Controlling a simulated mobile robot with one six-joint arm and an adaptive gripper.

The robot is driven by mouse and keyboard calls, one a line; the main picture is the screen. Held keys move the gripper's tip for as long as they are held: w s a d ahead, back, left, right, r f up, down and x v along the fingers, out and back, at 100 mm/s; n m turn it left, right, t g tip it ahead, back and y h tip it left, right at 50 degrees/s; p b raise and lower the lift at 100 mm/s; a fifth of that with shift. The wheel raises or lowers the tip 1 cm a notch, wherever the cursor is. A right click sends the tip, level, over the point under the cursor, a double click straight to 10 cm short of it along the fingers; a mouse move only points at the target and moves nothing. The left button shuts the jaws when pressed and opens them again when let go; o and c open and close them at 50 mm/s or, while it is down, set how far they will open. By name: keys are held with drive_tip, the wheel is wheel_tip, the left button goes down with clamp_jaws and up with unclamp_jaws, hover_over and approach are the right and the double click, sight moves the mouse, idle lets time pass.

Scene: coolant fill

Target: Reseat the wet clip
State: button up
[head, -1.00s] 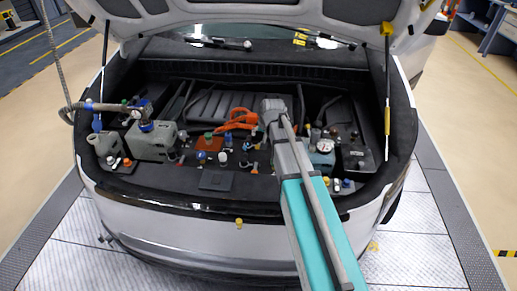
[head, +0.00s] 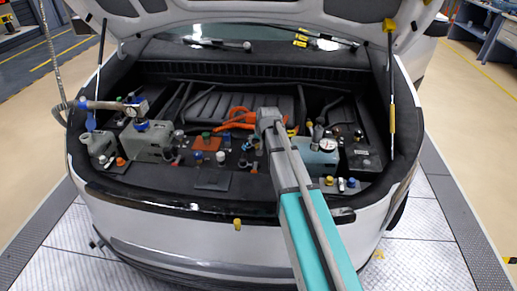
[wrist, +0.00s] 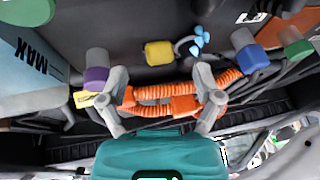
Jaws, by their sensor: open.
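In the wrist view, a small grey curved clip with light blue tabs (wrist: 195,42) lies on the dark surface beside a yellow cap (wrist: 158,53). I take it to be the clip; whether it is wet I cannot tell. My gripper (wrist: 160,74) is open and empty, its two fingers spread below the yellow cap in the picture. An orange corrugated hose (wrist: 158,93) runs across behind the fingers; contact cannot be told. In the head view, my arm reaches into the car's open bay and hides the fingertips and clip. The orange hose (head: 235,119) shows left of my wrist.
A purple cap (wrist: 96,79), a blue cap (wrist: 249,57) and a green cap (wrist: 297,47) stand around the fingers. A tank marked MAX (wrist: 30,75) is at the left. A grey-green tank (head: 147,141) stands left in the bay. The raised lid's struts flank the opening.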

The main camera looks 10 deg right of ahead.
drive_tip(key=shift+b+x, duration=0.6)
drive_tip(key=shift+x, duration=0.3)
drive_tip(key=c, duration=1.1)
